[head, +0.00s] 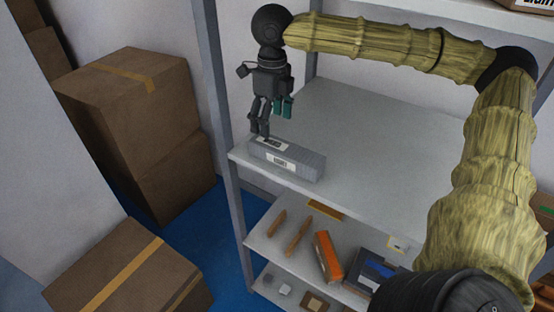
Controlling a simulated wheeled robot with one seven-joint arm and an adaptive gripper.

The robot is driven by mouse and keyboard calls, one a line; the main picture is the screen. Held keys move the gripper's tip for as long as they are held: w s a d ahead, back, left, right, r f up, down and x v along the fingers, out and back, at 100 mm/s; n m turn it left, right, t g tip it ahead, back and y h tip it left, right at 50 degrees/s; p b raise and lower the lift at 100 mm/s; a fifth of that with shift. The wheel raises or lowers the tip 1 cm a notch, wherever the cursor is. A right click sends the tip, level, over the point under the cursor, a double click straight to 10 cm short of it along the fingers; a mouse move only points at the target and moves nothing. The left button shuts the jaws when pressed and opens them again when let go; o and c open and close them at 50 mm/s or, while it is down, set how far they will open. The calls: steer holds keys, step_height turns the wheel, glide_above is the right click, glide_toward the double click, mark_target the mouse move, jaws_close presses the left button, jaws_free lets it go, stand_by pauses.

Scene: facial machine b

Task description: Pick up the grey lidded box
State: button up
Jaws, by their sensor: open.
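The grey lidded box (305,164) is a long, low box with white labels on its top and front side. It lies near the front left edge of the shelf's upper board (370,125). My gripper (271,122) hangs from above, pointing down over the left part of the box. It is open, with one dark finger reaching down close to the box's top left end and teal pads at its right. I cannot tell whether the finger touches the box. Nothing is held.
The board behind and right of the box is clear. A grey shelf post (217,90) stands left of it. The lower shelf holds an orange box (327,257), brown sticks and a dark blue box (375,270). Cardboard boxes (130,110) stand on the left.

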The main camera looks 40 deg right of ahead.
mark_target(274, 143)
steer(key=shift+d, duration=0.25)
steer(key=shift+f, duration=0.1)
steer(key=shift+f+p, duration=0.95)
steer(key=shift+f, duration=1.6)
steer(key=shift+d+f+p, duration=0.2)
steer(key=shift+f+p, duration=0.95)
steer(key=shift+f, duration=0.2)
steer(key=shift+w+f+p, duration=0.1)
steer(key=shift+f+p, duration=0.35)
steer(key=shift+f, duration=0.8)
steer(key=c, duration=1.2)
